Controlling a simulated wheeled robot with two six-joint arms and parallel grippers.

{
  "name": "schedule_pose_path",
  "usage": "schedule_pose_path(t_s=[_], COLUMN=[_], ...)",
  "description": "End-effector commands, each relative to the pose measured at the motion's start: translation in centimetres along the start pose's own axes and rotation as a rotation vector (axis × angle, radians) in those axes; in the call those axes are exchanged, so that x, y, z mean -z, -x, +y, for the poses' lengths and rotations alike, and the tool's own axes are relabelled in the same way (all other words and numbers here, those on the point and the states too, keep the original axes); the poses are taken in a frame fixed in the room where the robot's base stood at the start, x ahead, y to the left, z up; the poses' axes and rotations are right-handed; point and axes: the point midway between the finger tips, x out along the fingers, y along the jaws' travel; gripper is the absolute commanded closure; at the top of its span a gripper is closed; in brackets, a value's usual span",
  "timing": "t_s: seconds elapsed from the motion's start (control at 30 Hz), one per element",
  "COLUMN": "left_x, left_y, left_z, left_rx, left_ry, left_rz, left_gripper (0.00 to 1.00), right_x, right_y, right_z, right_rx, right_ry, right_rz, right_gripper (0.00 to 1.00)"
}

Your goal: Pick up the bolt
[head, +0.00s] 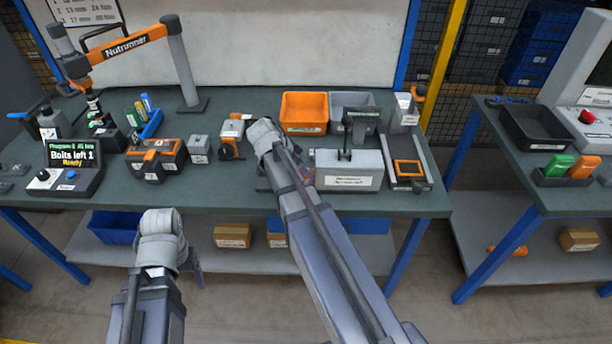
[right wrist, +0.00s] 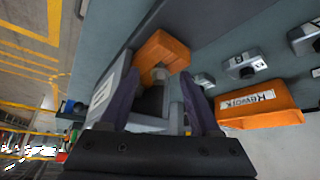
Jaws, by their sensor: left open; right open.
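In the right wrist view my right gripper (right wrist: 160,80) is open, its two dark fingers on either side of a small grey metal piece (right wrist: 160,73) that looks like the bolt. The piece stands against an orange block (right wrist: 165,48), with a dark part below it. I cannot tell whether the fingers touch it. In the head view the wrist and forearm mostly hide the right gripper (head: 265,183) and whatever is at its jaws, over the bench. My left gripper (head: 192,262) is open, low in front of the bench edge, mostly hidden behind its wrist.
The bench (head: 235,200) carries an orange bin (head: 303,108), labelled Rework in the right wrist view (right wrist: 260,112), a grey bin (head: 350,98), a grey box (head: 348,168) and a "Bolts left 1" display (head: 70,157). The Nutrunner arm (head: 130,45) stands at back left.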

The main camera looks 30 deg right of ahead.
Motion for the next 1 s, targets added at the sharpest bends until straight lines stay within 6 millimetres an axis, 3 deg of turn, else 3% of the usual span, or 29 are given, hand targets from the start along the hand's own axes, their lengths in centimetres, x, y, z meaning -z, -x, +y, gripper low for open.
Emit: schedule_pose_path(t_s=[0.07, 0.63, 1.0], left_x=[-0.01, -0.01, -0.01], left_y=[0.1, 0.1, 0.1], left_z=[-0.01, -0.01, -0.01], left_rx=[0.0, 0.0, 0.0], left_ry=[0.0, 0.0, 0.0], left_rz=[0.0, 0.0, 0.0], left_gripper=[0.23, 0.23, 0.23], right_x=[0.04, 0.01, 0.02], right_y=[0.1, 0.11, 0.11], right_z=[-0.01, -0.01, 0.0], right_rx=[0.0, 0.0, 0.0], right_ry=[0.0, 0.0, 0.0], right_rz=[0.0, 0.0, 0.0], right_gripper=[0.36, 0.99, 1.0])
